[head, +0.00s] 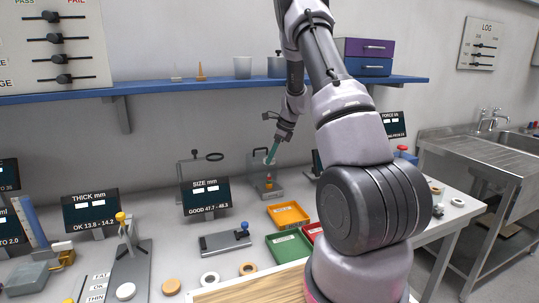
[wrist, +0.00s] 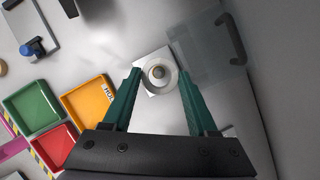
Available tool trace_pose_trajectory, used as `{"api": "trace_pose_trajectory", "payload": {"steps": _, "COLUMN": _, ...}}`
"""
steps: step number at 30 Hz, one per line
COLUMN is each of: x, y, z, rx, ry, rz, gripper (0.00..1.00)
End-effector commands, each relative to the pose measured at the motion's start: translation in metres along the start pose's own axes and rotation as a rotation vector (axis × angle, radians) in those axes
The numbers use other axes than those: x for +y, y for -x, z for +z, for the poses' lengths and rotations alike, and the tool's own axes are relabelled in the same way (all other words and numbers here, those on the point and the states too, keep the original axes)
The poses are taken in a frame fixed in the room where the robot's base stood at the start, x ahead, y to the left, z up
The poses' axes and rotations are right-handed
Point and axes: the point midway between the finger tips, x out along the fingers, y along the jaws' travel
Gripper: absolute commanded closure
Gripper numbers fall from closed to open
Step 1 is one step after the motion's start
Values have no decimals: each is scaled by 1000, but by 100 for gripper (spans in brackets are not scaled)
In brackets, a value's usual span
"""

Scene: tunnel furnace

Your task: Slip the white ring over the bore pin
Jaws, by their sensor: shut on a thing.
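My gripper (head: 270,158) has green fingers and is shut on the white ring (wrist: 146,84), which sits between its fingertips in the wrist view. The bore pin (head: 268,182) is a short orange-brown post standing on a pale plate at the back of the bench. In the head view the ring is above the pin, with a gap between them. In the wrist view the pin's round top (wrist: 158,72) shows through the ring's hole, roughly centred. My fingers hide parts of the ring's edge.
A clear guard (wrist: 205,50) stands beside the pin. Orange (head: 288,215), green (head: 289,247) and red (head: 312,232) trays lie in front of it. A size display (head: 206,197) stands to the left. Several loose rings lie on the front of the bench, and a blue shelf (head: 200,87) runs above.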

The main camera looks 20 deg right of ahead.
Motion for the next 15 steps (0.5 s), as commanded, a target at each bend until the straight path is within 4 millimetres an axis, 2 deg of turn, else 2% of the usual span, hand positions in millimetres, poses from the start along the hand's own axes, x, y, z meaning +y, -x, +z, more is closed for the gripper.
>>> {"api": "trace_pose_trajectory", "payload": {"steps": 15, "x": 0, "y": -17, "z": -7, "rx": 0, "ry": -1, "rz": 1, "gripper": 95}}
